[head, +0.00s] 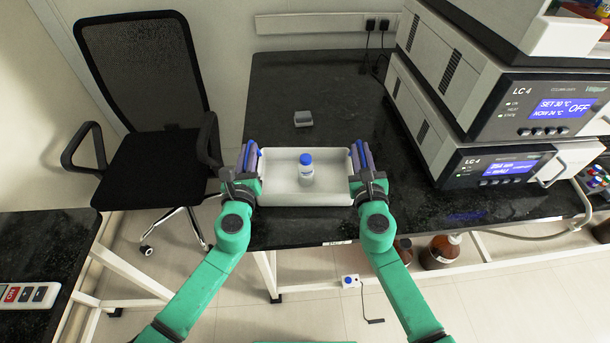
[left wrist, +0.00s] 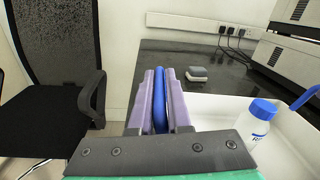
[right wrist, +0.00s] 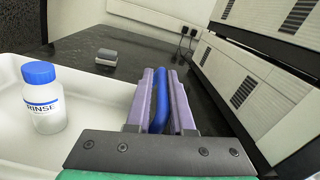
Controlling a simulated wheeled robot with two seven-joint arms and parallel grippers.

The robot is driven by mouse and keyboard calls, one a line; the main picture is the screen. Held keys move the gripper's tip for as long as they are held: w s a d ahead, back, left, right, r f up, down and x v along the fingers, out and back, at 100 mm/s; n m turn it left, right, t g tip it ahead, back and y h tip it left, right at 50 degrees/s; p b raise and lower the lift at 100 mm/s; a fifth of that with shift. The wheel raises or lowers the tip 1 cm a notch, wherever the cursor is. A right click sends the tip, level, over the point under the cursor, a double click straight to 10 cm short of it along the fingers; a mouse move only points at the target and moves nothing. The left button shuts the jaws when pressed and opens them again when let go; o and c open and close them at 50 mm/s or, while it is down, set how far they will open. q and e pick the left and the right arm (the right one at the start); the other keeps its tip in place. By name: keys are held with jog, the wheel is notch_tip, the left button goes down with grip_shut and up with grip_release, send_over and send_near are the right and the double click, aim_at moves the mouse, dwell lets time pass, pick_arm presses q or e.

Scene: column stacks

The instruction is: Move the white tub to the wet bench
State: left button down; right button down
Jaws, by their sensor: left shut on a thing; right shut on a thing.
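The white tub (head: 278,190) is a shallow tray with blue handles at its two ends, at the front of the black bench (head: 280,90) in the head view. A white bottle with a blue cap (head: 306,170) stands upright in it; its label reads RINSE in the right wrist view (right wrist: 45,108). My left gripper (head: 251,158) is shut on the tub's left blue handle (left wrist: 160,100). My right gripper (head: 361,156) is shut on the right blue handle (right wrist: 243,90). Whether the tub's underside touches the bench cannot be told.
A small grey block (head: 304,118) lies behind the tub. Stacked LC 4 instruments (head: 500,100) stand to the right. An office chair (head: 150,140) is at the left. Brown bottles (head: 440,252) stand below.

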pick_arm(q)
jog(key=shift+a+r, duration=0.15)
pick_arm(e)
jog(key=shift+d+r, duration=0.1)
jog(key=shift+d, duration=0.1)
